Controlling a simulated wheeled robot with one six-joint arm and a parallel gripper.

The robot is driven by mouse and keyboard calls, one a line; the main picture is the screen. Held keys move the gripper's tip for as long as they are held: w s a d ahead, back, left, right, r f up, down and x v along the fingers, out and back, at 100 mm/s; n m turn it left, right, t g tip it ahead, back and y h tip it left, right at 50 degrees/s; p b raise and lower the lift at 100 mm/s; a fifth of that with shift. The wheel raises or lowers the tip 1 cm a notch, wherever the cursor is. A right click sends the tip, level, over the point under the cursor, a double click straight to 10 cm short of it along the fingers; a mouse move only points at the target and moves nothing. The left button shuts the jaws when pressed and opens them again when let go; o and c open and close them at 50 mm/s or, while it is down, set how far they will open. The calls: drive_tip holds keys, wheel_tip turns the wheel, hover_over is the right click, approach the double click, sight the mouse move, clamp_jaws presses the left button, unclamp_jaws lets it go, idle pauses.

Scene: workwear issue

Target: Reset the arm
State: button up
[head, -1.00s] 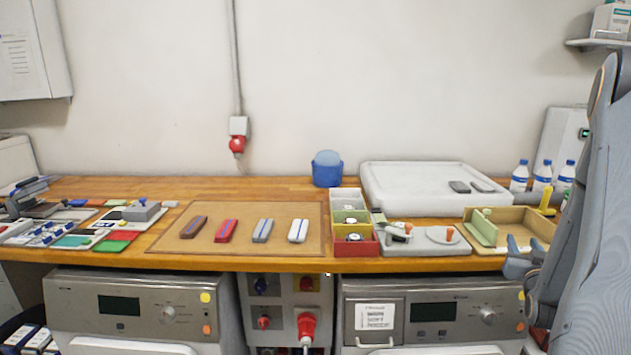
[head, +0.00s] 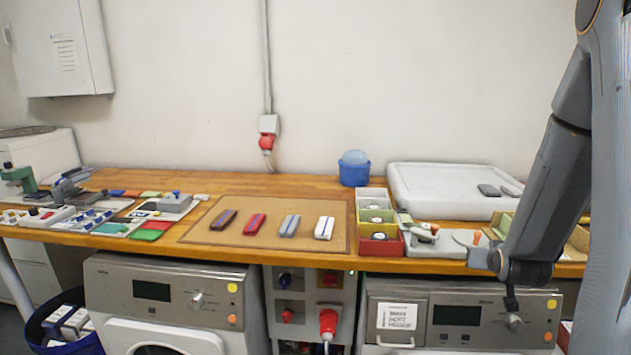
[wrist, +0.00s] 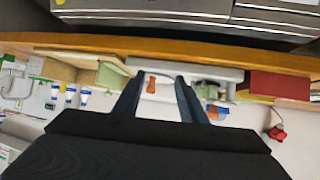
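My gripper is at the right of the head view, at the lower end of my arm, in front of the worktop's front edge. In the wrist view my gripper (wrist: 159,80) has its two dark fingers apart, with nothing held between them. An orange piece (wrist: 151,84) on the grey tray (wrist: 225,73) shows beyond the gap, apart from the fingers. In the head view my arm hides part of the wooden box (head: 578,238) and the things behind it.
The wooden worktop (head: 300,184) holds a brown mat (head: 265,212) with several coloured bars, small bins (head: 381,247), a blue bucket (head: 354,172) and a white platform (head: 440,208). Appliances (head: 165,300) stand below. Free wall space lies above the worktop.

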drive_tip(key=s+a+n+g+y, duration=0.1)
drive_tip(key=s+a+g, duration=0.15)
drive_tip(key=a, duration=0.55)
drive_tip(key=s+a+n+g+y, duration=0.15)
drive_tip(key=s+a, duration=0.25)
drive_tip(key=a, duration=0.4)
drive_tip(key=s+a+n+g+y, duration=0.1)
drive_tip(key=s+a+g, duration=0.4)
drive_tip(key=s+a, duration=0.7)
drive_tip(key=s+y, duration=0.1)
drive_tip(key=s, duration=0.2)
drive_tip(key=shift+s+r+g, duration=0.25)
drive_tip(key=shift+r+g, duration=0.05)
